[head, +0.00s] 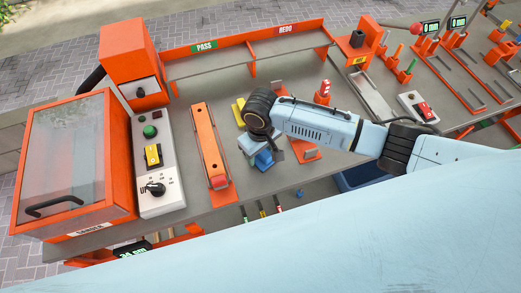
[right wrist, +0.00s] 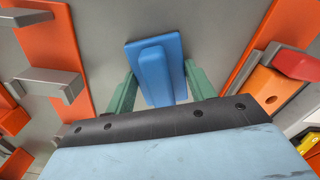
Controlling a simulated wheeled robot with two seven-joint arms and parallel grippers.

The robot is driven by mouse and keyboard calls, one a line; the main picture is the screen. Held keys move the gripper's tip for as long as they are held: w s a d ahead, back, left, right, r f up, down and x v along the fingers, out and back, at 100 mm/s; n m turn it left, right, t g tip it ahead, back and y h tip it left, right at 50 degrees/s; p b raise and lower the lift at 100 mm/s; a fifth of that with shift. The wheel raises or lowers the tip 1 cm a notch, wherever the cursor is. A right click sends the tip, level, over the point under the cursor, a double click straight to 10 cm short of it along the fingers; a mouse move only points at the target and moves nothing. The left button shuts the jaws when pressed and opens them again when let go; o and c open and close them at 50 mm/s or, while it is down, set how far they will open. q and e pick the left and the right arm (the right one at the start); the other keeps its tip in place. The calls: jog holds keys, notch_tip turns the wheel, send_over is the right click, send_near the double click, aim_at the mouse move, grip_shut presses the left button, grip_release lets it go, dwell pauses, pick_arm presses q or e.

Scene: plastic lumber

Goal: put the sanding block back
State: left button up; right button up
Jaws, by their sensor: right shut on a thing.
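The sanding block appears to be the blue block with a raised grip (right wrist: 155,75) in the right wrist view. It sits between the two green fingers of my right gripper (right wrist: 160,88), which is shut on its grip. In the head view the blue block (head: 264,160) shows just below my right gripper (head: 259,156), over the grey bench between two orange fixtures. I cannot tell whether the block touches the bench. My left gripper is not in view.
An orange fixture with a long orange bar (head: 208,145) lies left of the gripper. Another orange fixture (head: 305,152) with grey brackets is close on the right. A yellow piece (head: 239,111) is behind the gripper. The control box (head: 158,170) and clear-lidded sander (head: 70,155) stand farther left.

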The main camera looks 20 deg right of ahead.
jog(key=o, duration=1)
jog(key=shift+f, duration=0.1)
jog(key=shift+c, duration=0.2)
notch_tip(320, 180, up, 12)
jog(key=p, duration=0.1)
jog(key=shift+r, duration=0.2)
